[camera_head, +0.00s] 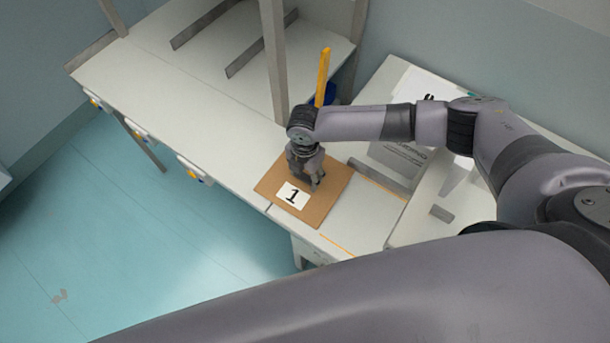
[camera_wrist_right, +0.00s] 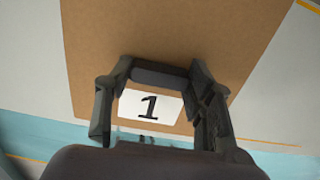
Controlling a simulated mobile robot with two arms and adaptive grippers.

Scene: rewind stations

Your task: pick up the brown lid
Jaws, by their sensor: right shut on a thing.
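The brown lid (camera_head: 325,204) is a flat square board with a white label bearing a black "1". It is at the front edge of the white table, and I cannot tell whether it rests there or is slightly raised. It fills the upper middle of the right wrist view (camera_wrist_right: 190,35). My right gripper (camera_head: 307,177) is over the lid, shut on the dark handle (camera_wrist_right: 160,76) on its top. The fingers partly hide the handle in the head view. My left gripper is not in view.
The white table (camera_head: 190,95) runs to the upper left, with a grey post (camera_head: 273,60) behind the gripper. A yellow upright bar (camera_head: 322,77) and a blue item (camera_head: 331,94) are just behind. A grey printed box (camera_head: 400,158) stands to the right. Blue floor (camera_head: 130,220) is open at left.

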